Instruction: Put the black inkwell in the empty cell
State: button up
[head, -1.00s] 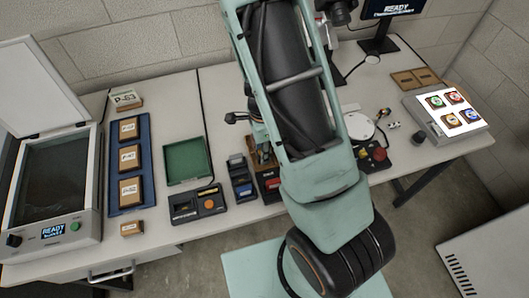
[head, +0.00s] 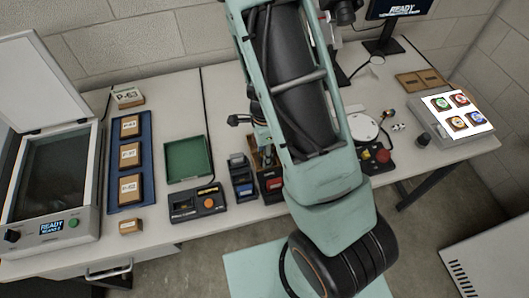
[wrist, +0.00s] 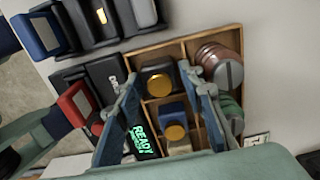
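The black inkwell (wrist: 155,85), dark and square with a brass-coloured cap, sits in a wooden compartment tray (wrist: 215,32) in the wrist view. My gripper (wrist: 165,90) is open, its two blue-grey fingers on either side of the inkwell, with gaps visible. A blue inkwell (wrist: 172,112) with a similar cap stands nearer in the same tray. My fingers hide parts of the tray, and I cannot tell for certain which cell is empty. In the head view the tray (head: 254,160) shows only in part, and my arm covers the gripper's tips.
Brown (wrist: 215,62) and green (wrist: 230,110) round items lie along the tray's right side. Dark holders with red (wrist: 75,100) and blue (wrist: 42,35) parts stand to its left. A green tray (head: 187,160) and control box (head: 197,203) lie further left in the head view.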

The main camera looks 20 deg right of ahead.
notch_tip(320, 180, up, 12)
jog(key=p, duration=0.3)
jog(key=shift+r, duration=0.15)
dwell(0.4)
